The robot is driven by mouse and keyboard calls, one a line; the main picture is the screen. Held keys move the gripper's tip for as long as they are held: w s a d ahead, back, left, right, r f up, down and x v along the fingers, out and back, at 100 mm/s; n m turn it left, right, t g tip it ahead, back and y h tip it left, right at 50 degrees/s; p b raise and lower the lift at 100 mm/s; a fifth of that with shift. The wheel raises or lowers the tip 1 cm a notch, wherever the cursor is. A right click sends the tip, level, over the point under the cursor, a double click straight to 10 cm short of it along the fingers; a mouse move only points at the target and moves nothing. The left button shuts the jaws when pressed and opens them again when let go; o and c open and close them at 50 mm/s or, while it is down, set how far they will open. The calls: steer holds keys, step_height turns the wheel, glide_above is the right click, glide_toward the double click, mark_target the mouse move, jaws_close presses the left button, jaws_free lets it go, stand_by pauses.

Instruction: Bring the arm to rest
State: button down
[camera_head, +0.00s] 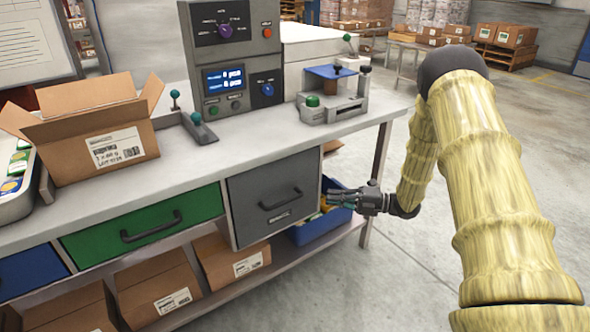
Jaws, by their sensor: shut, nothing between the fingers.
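My gripper (338,200) is shut and empty. It is in front of the workbench (262,147), below the top's front edge and just right of the grey drawer (272,202). My arm (480,170) comes in from the lower right, bends at the upper right and reaches back down to the gripper. The gripper overlaps a blue bin (318,228) on the lower shelf in the picture; I cannot tell whether they touch.
On the bench stand an open cardboard box (90,140), a grey control unit (232,60) and a small press-like device (333,108). A green drawer (146,224) and boxes (158,290) are below. Floor (390,275) right of the bench is clear.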

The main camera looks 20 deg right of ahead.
steer(key=s+a+f+m+t+h, duration=0.25)
steer(key=a+f+m+h, duration=0.45)
steer(key=f+m, duration=0.6)
steer(key=s+a+f+m+g+h, duration=0.25)
steer(key=s+f+m, duration=0.25)
steer(key=s+f, duration=0.3)
steer(key=s+a+f+m+g+h, duration=0.25)
steer(key=s+a+f+m, duration=0.35)
steer(key=s, duration=0.5)
steer(key=s+f+m+g+h, duration=0.3)
steer(key=s+m+g, duration=0.35)
steer(key=s, duration=1.75)
step_height(320, 180, up, 16)
steer(key=p, duration=1.5)
steer(key=shift+w+h+p, duration=0.2)
steer(key=shift+h+p, duration=0.1)
steer(key=shift+p, duration=0.1)
steer(key=shift+s+a, duration=0.15)
